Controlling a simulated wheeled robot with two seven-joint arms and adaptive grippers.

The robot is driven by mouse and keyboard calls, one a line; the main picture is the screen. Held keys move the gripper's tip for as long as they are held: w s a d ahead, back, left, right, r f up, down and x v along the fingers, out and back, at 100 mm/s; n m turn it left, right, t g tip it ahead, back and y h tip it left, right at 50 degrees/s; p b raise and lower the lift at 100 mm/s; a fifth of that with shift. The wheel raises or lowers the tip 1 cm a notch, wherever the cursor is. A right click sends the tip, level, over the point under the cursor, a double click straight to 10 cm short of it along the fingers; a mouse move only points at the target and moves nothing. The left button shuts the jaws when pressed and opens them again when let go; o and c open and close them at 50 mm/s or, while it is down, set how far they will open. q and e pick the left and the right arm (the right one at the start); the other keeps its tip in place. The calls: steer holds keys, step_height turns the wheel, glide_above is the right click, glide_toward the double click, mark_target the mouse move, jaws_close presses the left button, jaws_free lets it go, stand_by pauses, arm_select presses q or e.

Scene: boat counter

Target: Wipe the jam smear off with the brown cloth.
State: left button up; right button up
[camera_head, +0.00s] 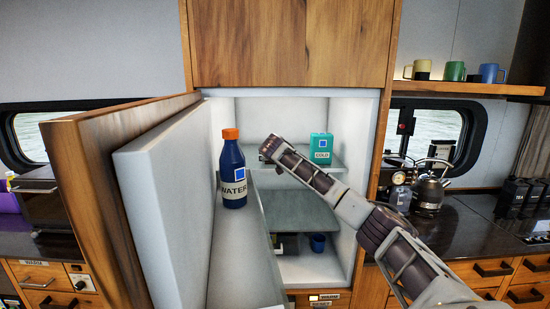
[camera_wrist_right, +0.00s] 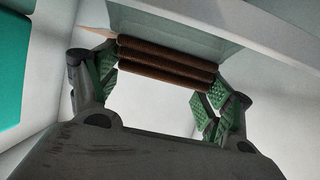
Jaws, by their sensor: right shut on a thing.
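My right arm reaches from the lower right into an open white cabinet (camera_head: 344,150) in the head view. The fingers cannot be made out clearly there. In the right wrist view my right gripper (camera_wrist_right: 160,80) has its green-padded fingers closed on the brown cloth (camera_wrist_right: 168,60), which looks rolled and ridged. A pale tan pointed end shows beside it at the upper left. White cabinet surfaces lie behind the cloth; I cannot tell whether it touches one. No jam smear can be made out in either view. My left gripper is out of view.
A teal COLD carton (camera_head: 321,148) stands on the upper shelf, right of my arm. A blue WATER bottle (camera_head: 233,175) stands on the open door's ledge (camera_head: 240,260). A blue cup (camera_head: 317,242) sits low inside. A kettle (camera_head: 430,190) is on the right counter.

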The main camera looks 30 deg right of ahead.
steer(key=shift+s+d+f, duration=0.1)
steer(key=shift+s+d, duration=0.4)
steer(key=shift+d, duration=0.25)
steer(key=shift+s+d, duration=0.4)
steer(key=shift+d, duration=0.3)
steer(key=shift+s+d, duration=0.1)
steer(key=shift+s+d, duration=0.4)
steer(key=shift+d, duration=0.35)
steer(key=shift+s+d, duration=0.4)
steer(key=shift+d, duration=0.3)
steer(key=shift+b, duration=0.3)
steer(key=shift+s+d, duration=0.45)
steer(key=shift+d, duration=0.25)
steer(key=shift+s+d, duration=0.45)
steer(key=shift+d, duration=0.2)
